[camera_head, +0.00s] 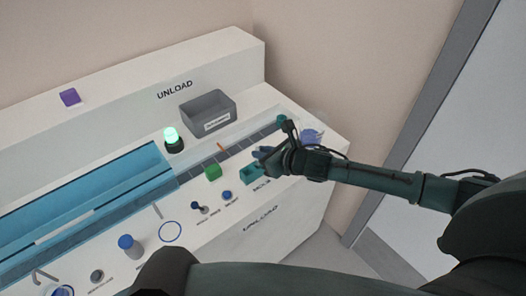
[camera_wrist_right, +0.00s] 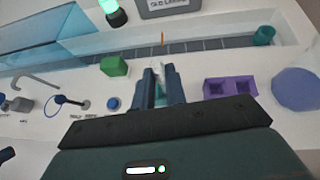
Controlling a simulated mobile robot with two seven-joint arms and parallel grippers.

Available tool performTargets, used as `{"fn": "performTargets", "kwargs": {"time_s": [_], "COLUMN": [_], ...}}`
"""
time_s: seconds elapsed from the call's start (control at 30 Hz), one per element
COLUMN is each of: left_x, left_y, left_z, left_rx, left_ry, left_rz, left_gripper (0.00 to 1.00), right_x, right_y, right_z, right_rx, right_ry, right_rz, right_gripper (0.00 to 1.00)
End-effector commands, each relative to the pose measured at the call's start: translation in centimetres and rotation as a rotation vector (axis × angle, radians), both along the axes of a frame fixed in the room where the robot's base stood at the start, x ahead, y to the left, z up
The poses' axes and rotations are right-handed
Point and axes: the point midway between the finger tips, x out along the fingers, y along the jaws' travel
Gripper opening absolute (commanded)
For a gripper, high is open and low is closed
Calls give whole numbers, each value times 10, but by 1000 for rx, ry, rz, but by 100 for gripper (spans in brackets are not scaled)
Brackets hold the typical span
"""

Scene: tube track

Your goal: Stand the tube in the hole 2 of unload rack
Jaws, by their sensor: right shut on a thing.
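My right gripper (camera_head: 264,156) is over the right part of the white bench and is shut. In the right wrist view, its two blue-grey fingers (camera_wrist_right: 160,84) close on a small pale, partly clear thing (camera_wrist_right: 158,70), which looks like the tube. Its lower part is hidden by the fingers. I cannot tell which rack is the unload rack. My left gripper is not seen.
A green block (camera_head: 213,173), a blue button (camera_head: 227,195) and a lever switch (camera_head: 199,207) are left of the gripper. A blue-purple disc (camera_wrist_right: 297,89) is at the right.

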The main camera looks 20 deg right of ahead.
Motion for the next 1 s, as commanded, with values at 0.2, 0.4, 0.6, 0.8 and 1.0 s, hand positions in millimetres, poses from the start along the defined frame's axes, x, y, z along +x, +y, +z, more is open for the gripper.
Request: {"fn": "performTargets", "kwargs": {"time_s": [0.2,0.4,0.6,0.8,1.0], "left_x": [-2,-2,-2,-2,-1], "left_y": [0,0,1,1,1], "left_z": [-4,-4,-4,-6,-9], "left_rx": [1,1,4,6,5], "left_ry": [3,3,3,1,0], "left_rz": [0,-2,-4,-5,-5], "left_gripper": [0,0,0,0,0], "right_x": [0,0,0,0,0], "right_y": [0,0,0,0,0], "right_z": [-7,-8,-8,-12,-18], "right_rx": [0,0,0,0,0], "right_ry": [1,0,0,1,0], "right_rz": [0,0,0,0,1], "right_gripper": [0,0,0,0,0]}}
